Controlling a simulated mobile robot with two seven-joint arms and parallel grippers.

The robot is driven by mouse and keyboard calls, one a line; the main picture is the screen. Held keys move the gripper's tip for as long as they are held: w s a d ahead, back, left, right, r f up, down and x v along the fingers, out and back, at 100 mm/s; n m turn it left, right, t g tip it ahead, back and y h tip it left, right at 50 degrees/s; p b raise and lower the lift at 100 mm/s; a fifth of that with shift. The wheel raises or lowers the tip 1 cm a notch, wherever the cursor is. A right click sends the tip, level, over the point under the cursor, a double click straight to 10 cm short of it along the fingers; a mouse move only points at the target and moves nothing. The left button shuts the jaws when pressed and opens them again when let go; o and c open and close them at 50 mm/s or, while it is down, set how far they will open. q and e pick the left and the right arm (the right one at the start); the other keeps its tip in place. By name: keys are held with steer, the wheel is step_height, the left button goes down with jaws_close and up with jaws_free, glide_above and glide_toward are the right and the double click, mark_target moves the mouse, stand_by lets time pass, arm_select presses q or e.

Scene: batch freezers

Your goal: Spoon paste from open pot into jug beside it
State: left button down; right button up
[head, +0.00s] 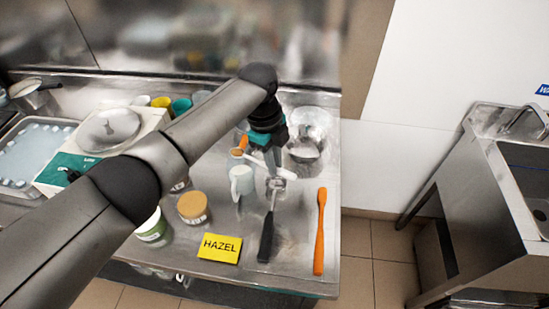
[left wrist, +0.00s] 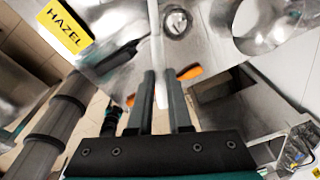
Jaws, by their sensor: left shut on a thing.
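My left gripper (head: 272,158) is above the right part of the steel bench. It is shut on a slim white utensil (left wrist: 155,45), seemingly the spoon, whose far end runs out of the left wrist view. A white jug (head: 240,184) with a handle stands just left of the gripper. A tan-topped pot (head: 193,207) with a label stands left of and nearer than the jug. A smaller brown-topped container (head: 237,153) is behind the jug, partly hidden. I cannot tell which of these is the open pot. My right gripper is out of view.
A yellow HAZEL card (head: 219,248), a black-handled tool (head: 266,238) and an orange spatula (head: 320,230) lie at the front. Clear and metal bowls (head: 304,150) stand behind; a scale (head: 60,173) is far left.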

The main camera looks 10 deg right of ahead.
arm_select(q)
steer(key=shift+s+a+r+t+p, duration=0.1)
steer(key=shift+a+r+t+p, duration=0.05)
steer(key=shift+r+t+p, duration=0.2)
steer(key=s+f+t+h+b, duration=0.1)
steer(key=t+h+b, duration=0.2)
steer(key=b, duration=0.2)
steer(key=s+a+f+t+h+b, duration=0.1)
steer(key=t+h+b, duration=0.3)
steer(key=b, duration=0.2)
steer(key=a+f+m+t+h+b, duration=0.1)
steer(key=t+h+b, duration=0.2)
steer(key=b, duration=0.3)
steer(key=shift+s+a+f+t+h, duration=0.2)
steer(key=shift+s+f+t+h, duration=0.1)
steer(key=shift+s+f, duration=0.1)
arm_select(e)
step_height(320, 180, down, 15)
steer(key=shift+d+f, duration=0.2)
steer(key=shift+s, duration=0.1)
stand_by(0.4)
